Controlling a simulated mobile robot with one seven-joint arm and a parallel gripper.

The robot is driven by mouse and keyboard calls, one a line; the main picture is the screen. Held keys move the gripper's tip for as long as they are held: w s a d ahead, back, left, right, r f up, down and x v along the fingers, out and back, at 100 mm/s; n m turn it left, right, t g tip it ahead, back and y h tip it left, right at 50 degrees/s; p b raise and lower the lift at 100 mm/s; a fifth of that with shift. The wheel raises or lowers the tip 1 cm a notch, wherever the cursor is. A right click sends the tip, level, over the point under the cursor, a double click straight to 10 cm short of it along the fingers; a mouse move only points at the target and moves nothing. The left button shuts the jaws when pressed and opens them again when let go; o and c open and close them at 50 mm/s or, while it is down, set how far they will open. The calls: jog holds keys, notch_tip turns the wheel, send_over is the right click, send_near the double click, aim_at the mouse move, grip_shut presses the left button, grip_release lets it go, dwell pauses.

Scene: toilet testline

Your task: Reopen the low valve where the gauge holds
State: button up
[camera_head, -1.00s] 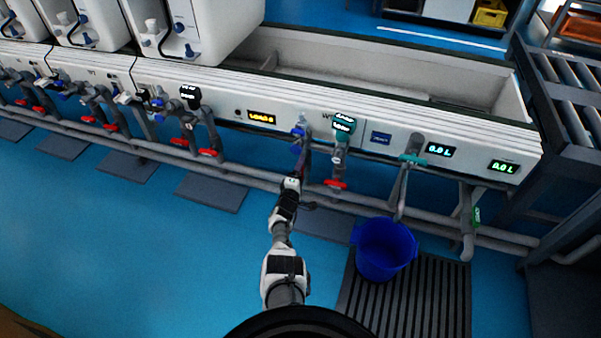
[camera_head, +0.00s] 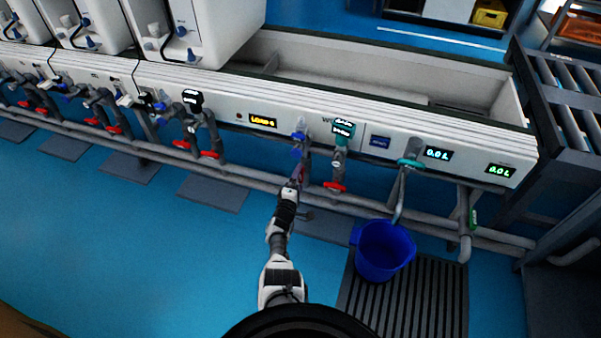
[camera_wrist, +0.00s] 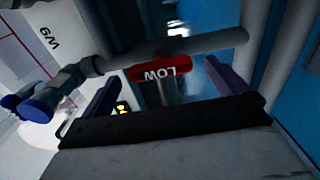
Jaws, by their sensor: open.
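My gripper (camera_wrist: 163,90) is open, with its two purple fingers apart in the wrist view. A red handle marked LOW (camera_wrist: 160,71) shows upside down just beyond and between the fingertips; I cannot tell whether they touch it. In the head view my gripper (camera_head: 297,176) is below a blue valve (camera_head: 299,139) on the white panel, largely hiding what is behind it. To its right, a teal-topped gauge (camera_head: 343,127) with a lit readout too small to read stands above another red handle (camera_head: 335,187).
In the wrist view a grey pipe (camera_wrist: 210,45) crosses past the red handle and a blue knob (camera_wrist: 38,106) is at left. In the head view a long pipe (camera_head: 260,183) runs below the panel. A blue bucket (camera_head: 382,252) stands on a ribbed mat (camera_head: 435,300).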

jog(key=p+v, duration=0.4)
jog(key=v, duration=0.6)
jog(key=shift+s+p, duration=0.25)
jog(key=shift+p, duration=0.15)
jog(key=shift+r, duration=0.1)
